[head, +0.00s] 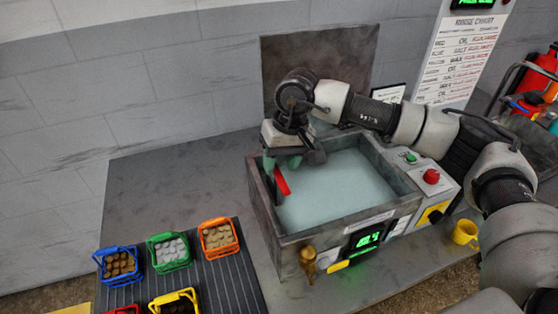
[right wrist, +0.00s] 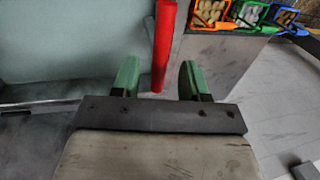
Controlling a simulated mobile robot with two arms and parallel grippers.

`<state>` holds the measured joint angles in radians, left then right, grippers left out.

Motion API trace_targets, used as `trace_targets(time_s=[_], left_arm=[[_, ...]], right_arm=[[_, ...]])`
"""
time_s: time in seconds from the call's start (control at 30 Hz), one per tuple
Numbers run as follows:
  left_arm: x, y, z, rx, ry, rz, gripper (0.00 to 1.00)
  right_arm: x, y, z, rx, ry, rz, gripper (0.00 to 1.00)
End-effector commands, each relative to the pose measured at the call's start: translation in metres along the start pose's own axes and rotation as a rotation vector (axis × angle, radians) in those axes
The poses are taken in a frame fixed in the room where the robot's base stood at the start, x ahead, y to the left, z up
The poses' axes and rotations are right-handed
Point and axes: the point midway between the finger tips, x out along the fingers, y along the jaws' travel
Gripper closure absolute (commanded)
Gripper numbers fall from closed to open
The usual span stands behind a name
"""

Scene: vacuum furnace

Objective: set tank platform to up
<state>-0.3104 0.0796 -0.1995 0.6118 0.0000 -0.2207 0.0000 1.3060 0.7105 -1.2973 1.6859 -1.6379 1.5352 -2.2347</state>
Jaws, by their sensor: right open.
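The tank (head: 345,222) is a grey open box filled with pale liquid. A red bar-shaped handle (head: 282,181) stands at its left side, near the inner wall. My right gripper (head: 280,164) is over that side of the tank, with its green fingers pointing down at the handle. In the right wrist view the red handle (right wrist: 164,45) shows between the two open green fingers of the gripper (right wrist: 157,80), apart from both. The handle's lower end and any platform under the liquid cannot be made out. My left gripper is not in view.
A control box with a red button (head: 432,176) and a green button is right of the tank. A brass tap (head: 308,262) and green display (head: 367,239) are on the front. Small coloured baskets (head: 218,238) stand at left. A yellow mug (head: 466,233) is at right.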

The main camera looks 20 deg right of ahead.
Motion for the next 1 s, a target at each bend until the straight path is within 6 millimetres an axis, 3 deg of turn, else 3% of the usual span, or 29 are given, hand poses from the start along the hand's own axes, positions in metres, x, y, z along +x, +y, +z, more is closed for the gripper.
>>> trace_targets(time_s=[0.23,0.47,0.8,1.0], left_arm=[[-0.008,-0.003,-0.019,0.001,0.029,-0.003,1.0],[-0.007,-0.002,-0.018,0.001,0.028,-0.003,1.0],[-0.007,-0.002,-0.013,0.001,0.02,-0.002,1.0],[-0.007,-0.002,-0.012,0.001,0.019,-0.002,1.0]], right_arm=[[0.019,0.0,0.0,0.0,-0.001,0.0,0.56],[0.02,0.0,0.0,0.0,0.0,0.0,0.56],[0.02,0.0,0.0,0.0,0.0,0.0,1.0],[0.019,0.0,0.0,0.0,0.001,0.0,1.0]])
